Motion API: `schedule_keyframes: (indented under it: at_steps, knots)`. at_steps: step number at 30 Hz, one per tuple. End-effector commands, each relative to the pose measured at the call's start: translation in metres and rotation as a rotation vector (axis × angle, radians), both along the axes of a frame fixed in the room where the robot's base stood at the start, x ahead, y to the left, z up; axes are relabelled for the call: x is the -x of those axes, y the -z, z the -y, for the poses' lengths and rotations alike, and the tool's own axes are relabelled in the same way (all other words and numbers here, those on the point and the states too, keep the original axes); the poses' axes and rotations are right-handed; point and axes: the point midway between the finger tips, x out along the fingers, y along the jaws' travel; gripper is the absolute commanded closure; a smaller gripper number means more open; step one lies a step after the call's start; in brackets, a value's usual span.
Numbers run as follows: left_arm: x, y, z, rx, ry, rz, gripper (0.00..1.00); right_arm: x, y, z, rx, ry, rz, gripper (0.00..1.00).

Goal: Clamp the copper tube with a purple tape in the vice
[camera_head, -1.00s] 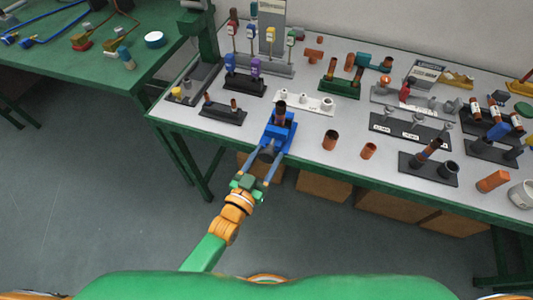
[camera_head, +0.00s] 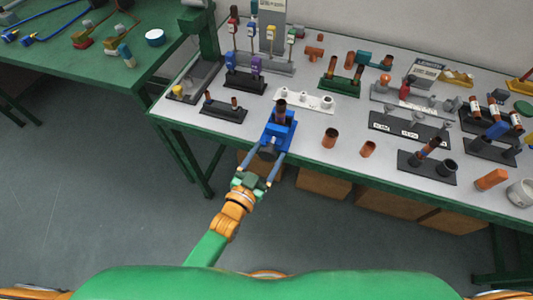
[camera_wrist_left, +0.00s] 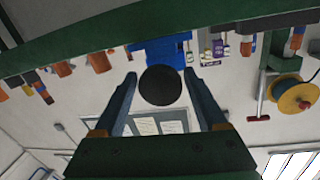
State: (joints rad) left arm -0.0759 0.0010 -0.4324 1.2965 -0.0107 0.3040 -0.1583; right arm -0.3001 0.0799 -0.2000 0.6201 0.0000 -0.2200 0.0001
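The blue vice (camera_head: 279,133) stands at the front edge of the grey table. A brown copper tube (camera_head: 281,116) stands upright in its jaws; I cannot make out the tape colour on it. The vice's round black knob (camera_head: 267,153) faces out over the table edge. My left gripper (camera_head: 270,154) is open, with one finger on each side of the knob. In the left wrist view the black knob (camera_wrist_left: 160,86) sits between the fingertips (camera_wrist_left: 160,74), with slight gaps showing. The blue vice body (camera_wrist_left: 160,46) is behind it. My right gripper is not in view.
Two short copper pieces (camera_head: 330,138) stand right of the vice. A black holder with tubes (camera_head: 427,167) is further right. A black stand (camera_head: 222,111) is to the left and a white holder (camera_head: 304,101) behind.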

Motion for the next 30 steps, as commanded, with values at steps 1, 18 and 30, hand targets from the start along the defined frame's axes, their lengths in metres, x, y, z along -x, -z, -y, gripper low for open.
schedule_keyframes:
  at_steps: [1, 18, 30]
  knots:
    - [0.0, 0.0, 0.0, 0.0, 0.0, 0.0, 0.1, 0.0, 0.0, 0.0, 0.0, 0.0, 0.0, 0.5]
    - [0.049, -0.002, -0.023, 0.0, 0.0, -0.001, 0.1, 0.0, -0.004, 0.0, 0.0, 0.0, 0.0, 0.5]
    - [0.064, -0.003, -0.03, 0.001, 0.0, 0.002, 0.1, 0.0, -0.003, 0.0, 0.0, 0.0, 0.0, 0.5]
